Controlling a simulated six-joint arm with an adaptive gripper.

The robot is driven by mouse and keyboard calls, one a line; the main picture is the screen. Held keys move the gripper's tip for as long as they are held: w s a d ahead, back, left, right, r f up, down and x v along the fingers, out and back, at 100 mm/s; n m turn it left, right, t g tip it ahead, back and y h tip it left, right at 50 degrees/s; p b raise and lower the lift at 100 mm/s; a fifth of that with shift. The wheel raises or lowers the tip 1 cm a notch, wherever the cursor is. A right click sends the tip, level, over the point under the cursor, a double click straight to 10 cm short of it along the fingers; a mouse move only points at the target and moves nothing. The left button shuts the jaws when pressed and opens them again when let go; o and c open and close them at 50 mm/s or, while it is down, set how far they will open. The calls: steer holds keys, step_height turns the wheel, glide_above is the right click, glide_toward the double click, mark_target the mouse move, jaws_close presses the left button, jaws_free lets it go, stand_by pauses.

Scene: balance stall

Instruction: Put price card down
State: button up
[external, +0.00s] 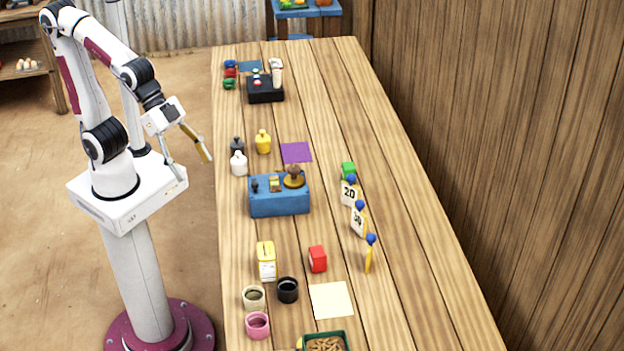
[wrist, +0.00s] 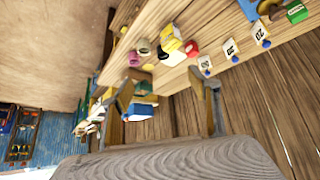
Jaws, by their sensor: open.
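Three price cards with blue knobs stand in a row on the right side of the table: one marked 20 (external: 349,192), one that seems to read 50 (external: 358,219), and one seen nearly edge-on (external: 369,256). They also show near the top of the wrist view, the 20 card (wrist: 260,31) at the right, the middle card (wrist: 231,49) and the end card (wrist: 205,63). My gripper (external: 188,153) is open, off the table's left edge, well away from the cards. In the wrist view its fingers (wrist: 163,92) are spread with nothing held between them.
A blue box (external: 280,202) with small items stands mid-table. A purple square (external: 296,152) and a cream square (external: 332,300) lie flat and bare. Yellow (external: 266,262) and red (external: 317,259) blocks, several pots and a crate (external: 326,335) occupy the near end.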

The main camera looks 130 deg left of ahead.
steer(key=s+d+f+g, duration=0.1)
steer(key=s+g, duration=0.1)
steer(key=s, duration=1.3)
steer(key=shift+d+m, duration=0.3)
steer(key=shift+m, duration=0.1)
